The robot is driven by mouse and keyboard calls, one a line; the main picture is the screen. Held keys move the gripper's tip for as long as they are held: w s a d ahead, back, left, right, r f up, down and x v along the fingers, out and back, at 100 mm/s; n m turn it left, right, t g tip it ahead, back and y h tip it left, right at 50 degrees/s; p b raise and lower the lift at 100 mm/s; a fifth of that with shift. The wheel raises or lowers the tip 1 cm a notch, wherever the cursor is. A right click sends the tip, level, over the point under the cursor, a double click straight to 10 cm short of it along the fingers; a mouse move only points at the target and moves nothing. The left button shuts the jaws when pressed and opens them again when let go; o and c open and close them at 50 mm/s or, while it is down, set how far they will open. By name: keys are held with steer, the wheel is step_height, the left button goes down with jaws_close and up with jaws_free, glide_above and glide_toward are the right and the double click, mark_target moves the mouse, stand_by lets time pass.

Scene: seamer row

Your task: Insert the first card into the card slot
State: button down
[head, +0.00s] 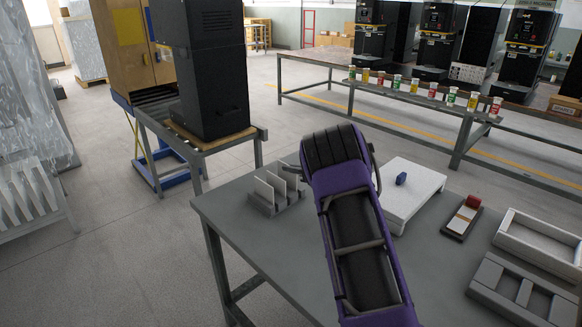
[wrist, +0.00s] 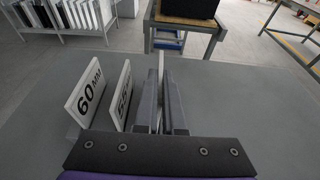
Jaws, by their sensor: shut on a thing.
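My gripper (wrist: 161,90) is shut on a thin white card (wrist: 160,62), seen edge-on between the fingers in the wrist view. Two white cards stand tilted to its left: one reads "60 MM" (wrist: 86,94), and the other (wrist: 122,98) has lettering partly hidden. In the head view the grey card rack (head: 262,207) stands at the table's left, holding upright white cards (head: 264,189). My purple arm is just right of it, and my fingertips are hidden there. A grey tray with recesses (head: 515,297) lies at the right front; I cannot tell whether it is the card slot.
A black machine (head: 212,75) stands beyond the table.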

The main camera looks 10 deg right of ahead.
steer(key=shift+f, duration=1)
steer(key=c, duration=0.9)
jaws_free()
steer(key=shift+c, duration=0.2)
steer(key=v, duration=1.7)
steer(key=shift+p, duration=0.35)
steer(key=shift+s+r, duration=0.15)
